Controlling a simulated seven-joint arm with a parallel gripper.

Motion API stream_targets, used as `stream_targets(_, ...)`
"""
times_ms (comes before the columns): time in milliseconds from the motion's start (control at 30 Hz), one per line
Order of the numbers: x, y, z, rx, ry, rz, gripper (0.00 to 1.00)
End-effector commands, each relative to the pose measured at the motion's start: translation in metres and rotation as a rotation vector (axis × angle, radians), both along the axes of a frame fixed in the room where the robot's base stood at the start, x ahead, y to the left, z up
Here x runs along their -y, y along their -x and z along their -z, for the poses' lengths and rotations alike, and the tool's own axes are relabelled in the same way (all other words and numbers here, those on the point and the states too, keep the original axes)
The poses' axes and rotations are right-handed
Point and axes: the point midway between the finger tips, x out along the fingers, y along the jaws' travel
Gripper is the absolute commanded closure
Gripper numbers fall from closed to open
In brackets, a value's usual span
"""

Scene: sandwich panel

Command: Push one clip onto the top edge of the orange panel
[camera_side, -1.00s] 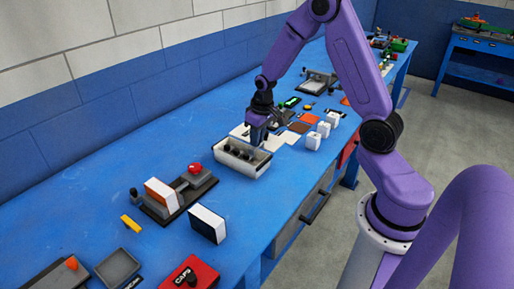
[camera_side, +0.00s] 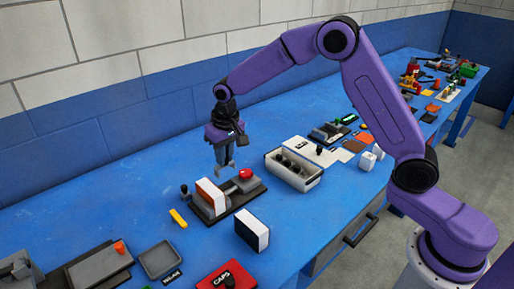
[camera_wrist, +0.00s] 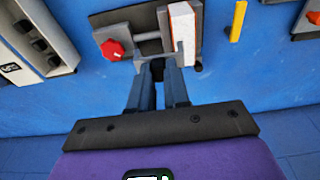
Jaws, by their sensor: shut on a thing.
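The orange panel (camera_side: 210,192) has a white face and stands upright in a dark fixture with a red knob. It also shows in the wrist view (camera_wrist: 181,35), seen from above. My gripper (camera_side: 224,165) is shut on a small grey clip (camera_side: 229,169) and holds it above the fixture, beside the panel's top edge. In the wrist view the clip (camera_wrist: 158,57) sits at the fingertips of my gripper (camera_wrist: 159,74), close to the panel. Whether it touches the panel cannot be told. The fingers partly hide the clip.
A white bin (camera_side: 294,180) with several dark pieces stands to the right. A black-and-white block (camera_side: 252,230) stands in front of the fixture. A yellow piece (camera_side: 178,218), a grey tray (camera_side: 159,259) and a red CAPS box (camera_side: 226,275) lie nearby. Bare blue table lies behind the fixture.

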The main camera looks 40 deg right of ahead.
Motion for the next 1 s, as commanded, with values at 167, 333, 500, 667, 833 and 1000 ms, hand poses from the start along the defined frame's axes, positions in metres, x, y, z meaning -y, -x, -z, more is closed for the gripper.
stream_targets(167, -0.034, -0.001, -0.006, 0.004, 0.003, 0.003, 1.0)
stream_targets(333, -0.042, -0.001, -0.004, 0.004, 0.003, 0.006, 1.0)
stream_targets(500, -0.042, 0.0, 0.006, 0.002, 0.004, 0.006, 1.0)
stream_targets(667, -0.042, 0.0, 0.019, 0.002, 0.004, 0.005, 1.0)
stream_targets(833, -0.042, 0.0, 0.032, 0.003, 0.003, 0.005, 1.0)
stream_targets(1000, -0.042, 0.0, 0.04, 0.004, 0.003, 0.005, 1.0)
